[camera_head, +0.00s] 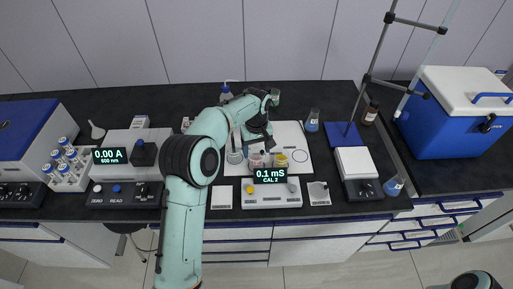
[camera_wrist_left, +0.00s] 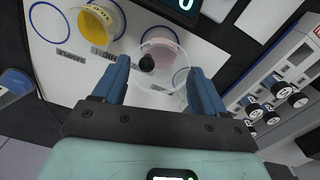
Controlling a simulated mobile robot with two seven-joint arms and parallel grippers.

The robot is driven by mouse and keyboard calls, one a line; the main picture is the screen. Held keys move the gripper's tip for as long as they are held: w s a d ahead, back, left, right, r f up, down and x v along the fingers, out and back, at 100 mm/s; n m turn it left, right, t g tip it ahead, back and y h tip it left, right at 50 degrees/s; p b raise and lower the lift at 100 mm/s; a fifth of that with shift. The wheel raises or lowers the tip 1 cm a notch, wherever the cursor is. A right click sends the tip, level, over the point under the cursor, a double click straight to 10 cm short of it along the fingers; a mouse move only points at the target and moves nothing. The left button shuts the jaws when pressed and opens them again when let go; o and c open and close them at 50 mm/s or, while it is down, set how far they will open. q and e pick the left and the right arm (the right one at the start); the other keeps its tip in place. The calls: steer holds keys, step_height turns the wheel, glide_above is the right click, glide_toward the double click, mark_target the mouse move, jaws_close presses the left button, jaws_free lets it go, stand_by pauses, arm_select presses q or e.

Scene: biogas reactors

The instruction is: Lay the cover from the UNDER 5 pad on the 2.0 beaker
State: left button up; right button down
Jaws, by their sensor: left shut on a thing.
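My left gripper (camera_wrist_left: 158,68) is shut on a clear round cover (camera_wrist_left: 172,72) with a black knob (camera_wrist_left: 147,63); its blue fingers stand at either side of the cover. Below the cover is a pinkish beaker (camera_wrist_left: 154,43); whether they touch I cannot tell. A yellow beaker (camera_wrist_left: 98,20) stands beside it on the white mat (camera_wrist_left: 52,76). In the head view the gripper (camera_head: 258,148) is over the row of beakers, including the yellow one (camera_head: 281,160). My right gripper is out of view.
A meter (camera_head: 270,195) reading 0.1 mS stands in front of the mat (camera_head: 305,172). A photometer (camera_head: 120,160) and a vial rack (camera_head: 65,172) are to the left.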

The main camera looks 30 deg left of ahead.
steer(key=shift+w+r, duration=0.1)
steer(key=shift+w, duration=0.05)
arm_select(q)
steer(key=o, duration=1.1)
steer(key=shift+r+p, duration=1.05)
steer(key=shift+r, duration=1.4)
steer(key=shift+w+r, duration=0.1)
steer(key=shift+r, duration=0.35)
steer(key=shift+s+r, duration=0.2)
steer(key=shift+r, duration=0.4)
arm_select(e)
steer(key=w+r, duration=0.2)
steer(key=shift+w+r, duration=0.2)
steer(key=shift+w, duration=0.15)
